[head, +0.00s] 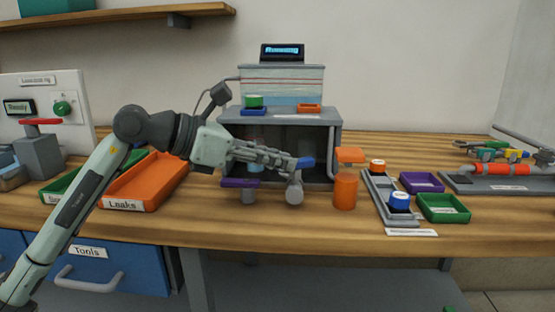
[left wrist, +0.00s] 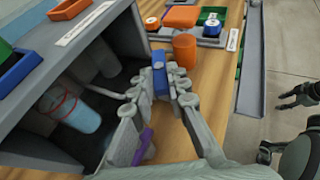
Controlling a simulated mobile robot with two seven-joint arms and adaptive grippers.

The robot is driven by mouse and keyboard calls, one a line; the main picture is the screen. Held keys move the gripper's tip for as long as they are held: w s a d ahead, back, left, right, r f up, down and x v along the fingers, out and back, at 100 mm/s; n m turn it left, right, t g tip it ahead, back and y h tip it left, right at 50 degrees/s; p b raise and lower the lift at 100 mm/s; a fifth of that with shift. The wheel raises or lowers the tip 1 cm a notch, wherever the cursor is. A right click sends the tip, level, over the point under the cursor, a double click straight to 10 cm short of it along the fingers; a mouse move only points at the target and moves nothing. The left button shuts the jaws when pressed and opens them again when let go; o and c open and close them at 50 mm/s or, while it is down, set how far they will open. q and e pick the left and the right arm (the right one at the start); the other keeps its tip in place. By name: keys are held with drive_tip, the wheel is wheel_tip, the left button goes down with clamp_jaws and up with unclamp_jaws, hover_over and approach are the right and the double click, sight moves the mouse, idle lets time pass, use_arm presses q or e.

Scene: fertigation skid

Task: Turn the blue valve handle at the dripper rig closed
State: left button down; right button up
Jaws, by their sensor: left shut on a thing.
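The dripper rig (head: 331,125) is a grey open-fronted box with a clear tank on top, at the middle of the bench. The blue valve handle (head: 305,162) stands above a grey valve body (head: 294,190) at its front. My left gripper (head: 298,163) reaches in from the left and is shut on the blue handle. In the left wrist view the blue handle (left wrist: 160,80) shows between the fingertips (left wrist: 158,90), which hide part of it. Dark parts of my right gripper (left wrist: 285,115) show at the right edge of the left wrist view; its jaws are unclear.
A purple handle (head: 240,184) is left of the blue one, under my gripper. An orange handle (head: 350,155) on an orange cylinder (head: 345,191) is close on the right. A clear cup (left wrist: 80,115) stands inside the rig. An orange bin (head: 146,182) lies left.

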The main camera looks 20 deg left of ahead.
use_arm(q)
drive_tip(key=shift+w+a+m+g+h, duration=0.15)
drive_tip(key=shift+m+g+h, duration=0.15)
drive_tip(key=shift+m+g, duration=0.2)
drive_tip(key=shift+w+a+m+g+h, duration=0.15)
drive_tip(key=shift+w+m+g+h, duration=0.05)
drive_tip(key=shift+m+g+h, duration=0.4)
drive_tip(key=shift+w+a+r+m+g+h, duration=0.1)
drive_tip(key=shift+w+m+g+h, duration=0.1)
drive_tip(key=shift+m+g+h, duration=0.35)
drive_tip(key=shift+w+m+g, duration=0.15)
drive_tip(key=shift+m+g, duration=0.8)
drive_tip(key=shift+w+a+m+g+h, duration=0.1)
drive_tip(key=shift+m+g+h, duration=0.15)
drive_tip(key=shift+m+g, duration=0.05)
use_arm(e)
drive_tip(key=shift+w, duration=0.25)
drive_tip(key=shift+s, duration=0.1)
use_arm(q)
drive_tip(key=c, duration=1.5)
unclamp_jaws()
use_arm(e)
drive_tip(key=shift+s+a+f, duration=0.1)
drive_tip(key=shift+s, duration=0.05)
